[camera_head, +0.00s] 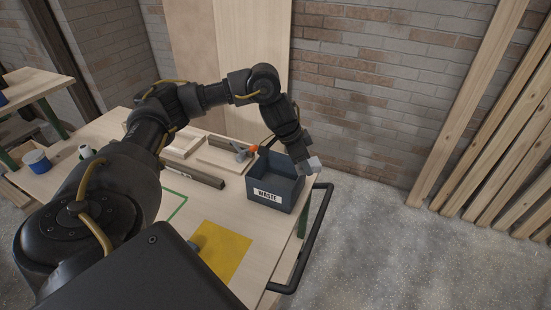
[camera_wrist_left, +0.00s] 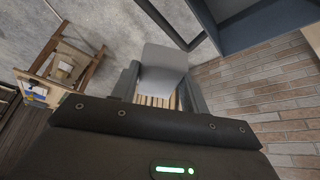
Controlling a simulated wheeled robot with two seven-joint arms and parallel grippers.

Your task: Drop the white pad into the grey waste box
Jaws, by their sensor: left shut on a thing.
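The white pad (camera_head: 315,164) is a small pale flat piece, held at the end of my left gripper (camera_head: 306,160). In the left wrist view the pad (camera_wrist_left: 163,66) sits between the two fingers of my left gripper (camera_wrist_left: 159,88), which is shut on it. The grey waste box (camera_head: 267,208), dark blue-grey with a white WASTE label, stands open at the right end of the bench. My left gripper and the pad appear at the box's right rim in the head view. The box (camera_wrist_left: 263,28) shows at the upper right in the wrist view. My right gripper is not in view.
An orange-tipped clamp (camera_head: 249,149) and a dark bar (camera_head: 192,174) lie left of the box. A yellow sheet (camera_head: 228,250) lies at the bench front. A blue tin (camera_head: 37,161) stands far left. A black handle rail (camera_head: 310,245) runs along the bench's right end.

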